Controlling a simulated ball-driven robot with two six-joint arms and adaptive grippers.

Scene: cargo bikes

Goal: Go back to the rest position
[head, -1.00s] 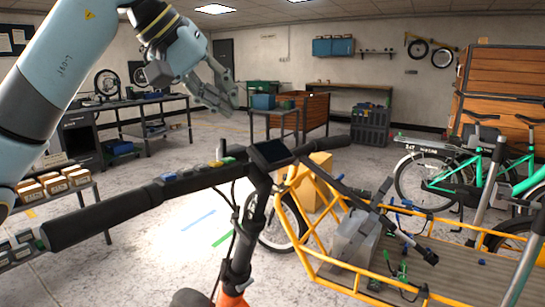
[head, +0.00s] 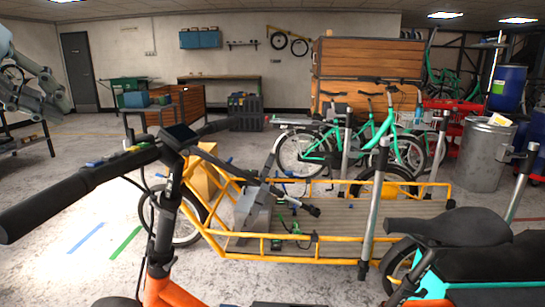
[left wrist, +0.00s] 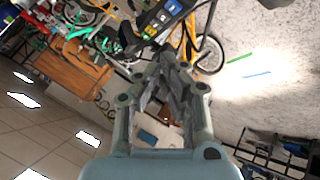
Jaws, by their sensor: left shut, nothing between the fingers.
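My left gripper (head: 56,95) is at the upper left edge of the head view, with most of its arm out of frame. It is raised in the air, shut and empty. In the left wrist view its fingers (left wrist: 174,75) are together with nothing between them. The handlebar of an orange cargo bike (head: 168,285) crosses the head view's left foreground, below and apart from the gripper. Its controls (left wrist: 162,18) show at the top of the wrist view. My right gripper is not in view.
A yellow-railed cargo bed (head: 290,257) holds a grey block (head: 254,208) and small loose items. Teal bikes (head: 345,145) and a metal bin (head: 484,157) stand behind it, right. A black saddle (head: 448,231) is near right. Open floor (head: 60,190) lies left.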

